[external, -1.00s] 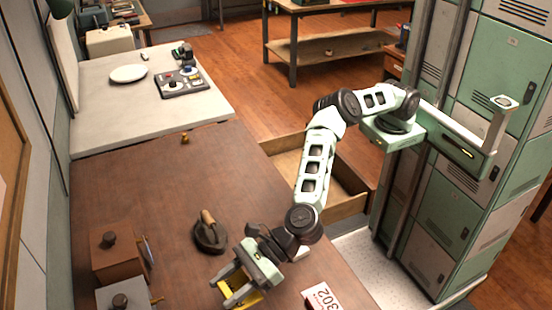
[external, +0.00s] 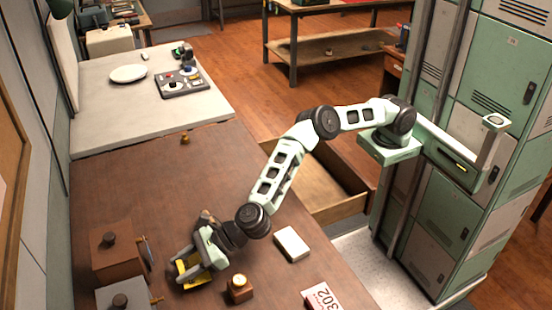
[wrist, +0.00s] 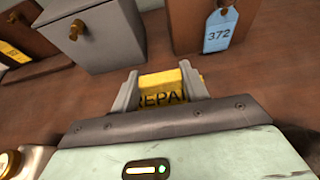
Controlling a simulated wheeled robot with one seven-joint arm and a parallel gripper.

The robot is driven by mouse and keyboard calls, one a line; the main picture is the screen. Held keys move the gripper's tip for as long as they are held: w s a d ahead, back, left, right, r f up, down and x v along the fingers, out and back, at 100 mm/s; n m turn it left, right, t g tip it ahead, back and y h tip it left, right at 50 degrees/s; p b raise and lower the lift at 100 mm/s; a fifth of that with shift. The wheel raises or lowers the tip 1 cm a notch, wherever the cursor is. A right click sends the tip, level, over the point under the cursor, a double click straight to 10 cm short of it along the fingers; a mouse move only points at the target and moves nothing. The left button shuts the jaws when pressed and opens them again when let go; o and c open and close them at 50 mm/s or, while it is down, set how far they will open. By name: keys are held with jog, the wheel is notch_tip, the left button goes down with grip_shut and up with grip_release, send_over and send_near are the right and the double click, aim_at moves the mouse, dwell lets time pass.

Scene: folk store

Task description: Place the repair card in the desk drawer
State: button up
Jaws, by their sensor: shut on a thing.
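The yellow repair card (wrist: 163,97) is between the two fingers of my gripper (wrist: 160,86) in the wrist view, with part of its printed word showing. In the external view my gripper (external: 184,272) is shut on the yellow card (external: 195,271), low over the left part of the brown desk (external: 150,190). I cannot tell whether the card touches the desktop. The desk drawer (external: 341,208) is pulled open at the desk's right side, to the right of and beyond my gripper. Its visible floor looks bare.
A brown box (external: 118,262) and a grey box (external: 128,297) stand left of my gripper. A wooden block with a round dial (external: 240,290), a white box (external: 292,244) and a 302 tag (external: 322,297) lie to its right. A dark tool's handle (external: 206,215) shows behind it. The far desktop is mostly clear.

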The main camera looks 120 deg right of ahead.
jog(key=shift+f, duration=2)
jog(key=shift+f, duration=0.1)
jog(key=o, duration=1)
jog(key=shift+c, duration=0.2)
jog(key=shift+s, duration=0.15)
jog(key=b+v, duration=0.2)
jog(key=v, duration=0.9)
jog(key=shift+o, duration=0.5)
jog(key=shift+s+r, duration=0.3)
jog(key=shift+s, duration=0.1)
